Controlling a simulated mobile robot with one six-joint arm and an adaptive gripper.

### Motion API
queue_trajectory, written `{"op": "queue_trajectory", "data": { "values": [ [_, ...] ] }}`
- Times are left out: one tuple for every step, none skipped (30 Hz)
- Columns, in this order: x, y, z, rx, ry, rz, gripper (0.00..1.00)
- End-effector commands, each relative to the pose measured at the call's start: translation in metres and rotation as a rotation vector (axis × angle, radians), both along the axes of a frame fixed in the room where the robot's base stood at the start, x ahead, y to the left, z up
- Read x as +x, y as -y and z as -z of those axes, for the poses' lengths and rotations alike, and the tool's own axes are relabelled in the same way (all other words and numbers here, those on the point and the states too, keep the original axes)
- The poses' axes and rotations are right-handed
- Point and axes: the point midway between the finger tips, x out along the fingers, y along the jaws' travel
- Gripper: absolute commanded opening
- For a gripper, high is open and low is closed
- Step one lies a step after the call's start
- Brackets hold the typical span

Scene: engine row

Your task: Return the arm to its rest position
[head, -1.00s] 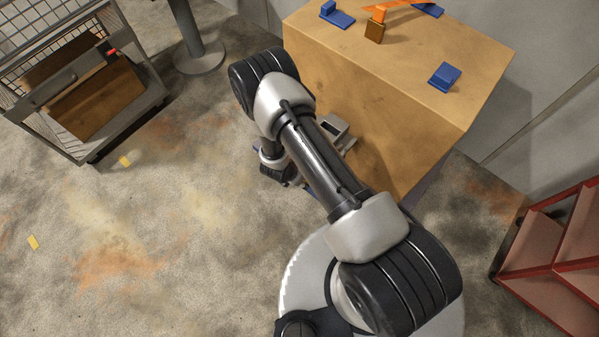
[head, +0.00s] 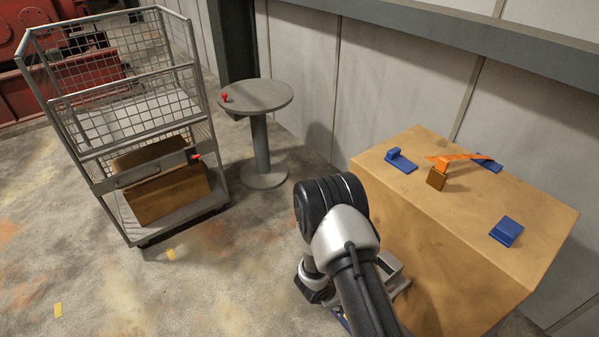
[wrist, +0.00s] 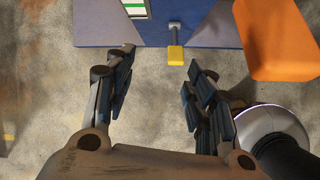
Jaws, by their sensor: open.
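My arm shows in the head view, folded in front of the wooden box-like bench (head: 470,270). In the wrist view my gripper (wrist: 160,90) is open, with its two dark fingers well apart. Nothing is between the fingers; the speckled floor shows there. Ahead of the fingertips are a blue surface (wrist: 100,30) and a yellow-ended lever or tab (wrist: 175,55). An orange block-like shape (wrist: 275,45) is at the upper right. In the head view the gripper's fingers are hidden by the arm.
On the bench top are blue blocks (head: 507,231) and an orange piece on a small brown block (head: 437,178). A wire cage cart (head: 130,130) holding a brown box stands left. A round table (head: 262,95) with a red knob stands behind. Open floor (head: 230,285) lies left of my arm.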

Motion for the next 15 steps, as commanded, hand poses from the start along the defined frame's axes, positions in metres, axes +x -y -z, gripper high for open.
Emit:
{"op": "queue_trajectory", "data": {
  "values": [
    [0.011,0.002,-0.020,0.002,0.035,0.037,0.50],
    [0.015,0.005,-0.032,0.002,0.053,0.064,0.50],
    [0.021,0.008,-0.048,0.003,0.078,0.101,0.50],
    [0.026,0.012,-0.061,0.005,0.099,0.133,0.50],
    [0.030,0.016,-0.075,0.006,0.121,0.166,0.50],
    [0.035,0.021,-0.096,0.009,0.152,0.216,0.50],
    [0.038,0.026,-0.113,0.013,0.177,0.257,0.50],
    [0.040,0.031,-0.131,0.017,0.204,0.303,0.50],
    [0.042,0.038,-0.156,0.025,0.240,0.366,0.50],
    [0.042,0.044,-0.175,0.031,0.266,0.416,0.50],
    [0.041,0.049,-0.194,0.037,0.291,0.466,0.50],
    [0.038,0.056,-0.217,0.049,0.322,0.531,0.50],
    [0.034,0.061,-0.235,0.059,0.345,0.581,0.50],
    [0.030,0.066,-0.251,0.069,0.367,0.632,0.50],
    [0.023,0.072,-0.272,0.086,0.393,0.698,0.50]
  ]
}}
